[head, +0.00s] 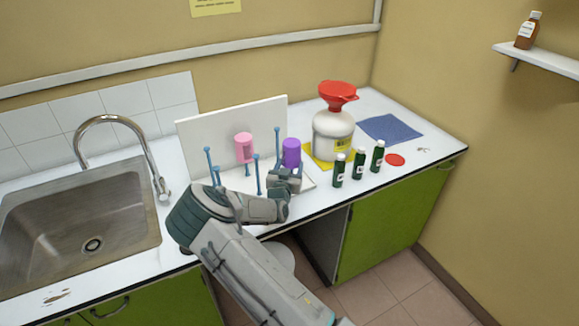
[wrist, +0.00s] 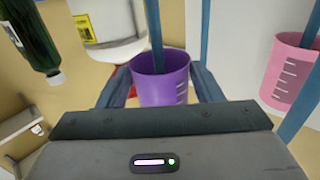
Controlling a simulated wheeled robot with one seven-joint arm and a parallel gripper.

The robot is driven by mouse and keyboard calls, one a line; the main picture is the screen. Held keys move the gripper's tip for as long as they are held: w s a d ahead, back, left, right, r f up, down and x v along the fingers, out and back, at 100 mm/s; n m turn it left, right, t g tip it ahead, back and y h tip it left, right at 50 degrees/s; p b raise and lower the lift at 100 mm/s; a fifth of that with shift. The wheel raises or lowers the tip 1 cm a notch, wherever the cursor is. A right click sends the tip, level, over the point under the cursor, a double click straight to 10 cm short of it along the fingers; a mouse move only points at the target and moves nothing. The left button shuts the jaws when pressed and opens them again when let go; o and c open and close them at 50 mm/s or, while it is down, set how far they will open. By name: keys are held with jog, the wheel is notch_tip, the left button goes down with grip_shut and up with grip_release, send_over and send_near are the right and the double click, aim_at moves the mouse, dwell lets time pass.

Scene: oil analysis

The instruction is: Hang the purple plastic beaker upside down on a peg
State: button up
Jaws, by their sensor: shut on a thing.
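The purple beaker (head: 291,150) is upside down over the right part of the drying rack (head: 225,136). My gripper (wrist: 162,84) is shut on this purple beaker (wrist: 160,80), with one finger on each side. In the wrist view, which is inverted, a blue peg (wrist: 155,35) runs into the beaker's open mouth. Whether the beaker rests on the peg is hidden. In the head view my gripper (head: 290,171) is in front of the beaker and covers its lower part.
A pink beaker (head: 244,147) hangs on the rack to the left, among other blue pegs (head: 257,175). A white jug with a red funnel (head: 336,93) and several green bottles (head: 359,164) stand to the right. The sink (head: 80,225) is at left.

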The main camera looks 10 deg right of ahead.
jog(key=o, duration=1.2)
jog(key=shift+a, duration=0.1)
jog(key=b+v, duration=0.3)
jog(key=v, duration=1)
jog(key=shift+s+a, duration=0.1)
jog(key=shift+s, duration=0.3)
jog(key=shift+p+v, duration=2.8)
jog(key=shift+v, duration=2.15)
